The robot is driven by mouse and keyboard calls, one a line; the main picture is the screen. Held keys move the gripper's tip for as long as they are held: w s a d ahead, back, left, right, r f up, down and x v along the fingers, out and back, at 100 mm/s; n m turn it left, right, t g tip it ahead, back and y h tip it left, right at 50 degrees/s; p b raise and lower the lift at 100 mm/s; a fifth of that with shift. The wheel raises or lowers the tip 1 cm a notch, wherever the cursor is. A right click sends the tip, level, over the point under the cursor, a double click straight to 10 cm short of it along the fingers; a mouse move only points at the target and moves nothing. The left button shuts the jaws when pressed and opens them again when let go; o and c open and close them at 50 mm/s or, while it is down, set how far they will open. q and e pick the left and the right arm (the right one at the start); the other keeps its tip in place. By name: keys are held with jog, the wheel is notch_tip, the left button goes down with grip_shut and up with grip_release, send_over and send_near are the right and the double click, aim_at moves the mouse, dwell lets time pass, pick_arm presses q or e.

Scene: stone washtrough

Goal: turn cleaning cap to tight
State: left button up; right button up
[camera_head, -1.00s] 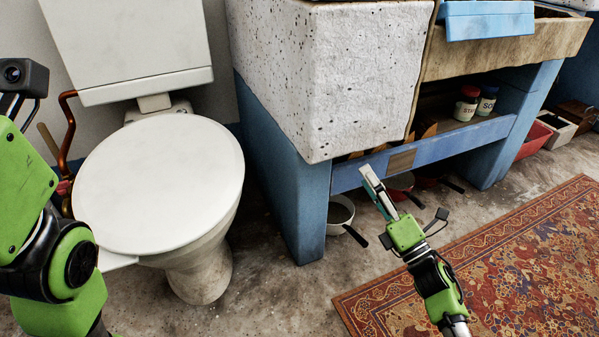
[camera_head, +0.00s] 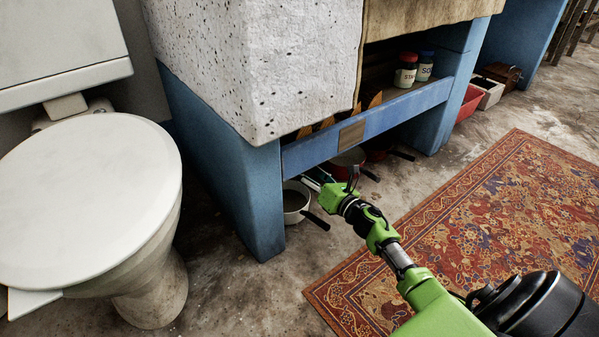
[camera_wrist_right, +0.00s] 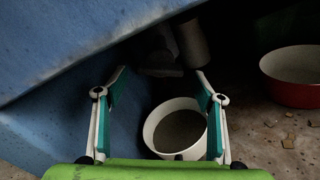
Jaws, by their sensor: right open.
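My right gripper (camera_head: 317,181) reaches under the blue rail of the washtrough stand, low above the floor. In the right wrist view my right gripper (camera_wrist_right: 161,82) has its two teal-padded fingers spread, with nothing between them. Beyond the fingertips, in deep shadow, a grey pipe (camera_wrist_right: 194,43) hangs down with a dark rounded part (camera_wrist_right: 160,66) beside its lower end. I cannot tell for certain whether this part is the cleaning cap. No cap shows in the head view. My left gripper is out of view.
A white pot (camera_head: 294,201) stands on the floor just below my right gripper. A red pan (camera_head: 350,158) is farther right. The blue rail (camera_head: 375,122) runs above. A toilet (camera_head: 90,200) stands left; a patterned rug (camera_head: 480,220) lies right.

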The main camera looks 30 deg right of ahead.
jog(key=shift+w+a+b, duration=0.1)
jog(key=shift+w+b, duration=0.45)
jog(key=shift+w, duration=1.05)
jog(key=c, duration=1.1)
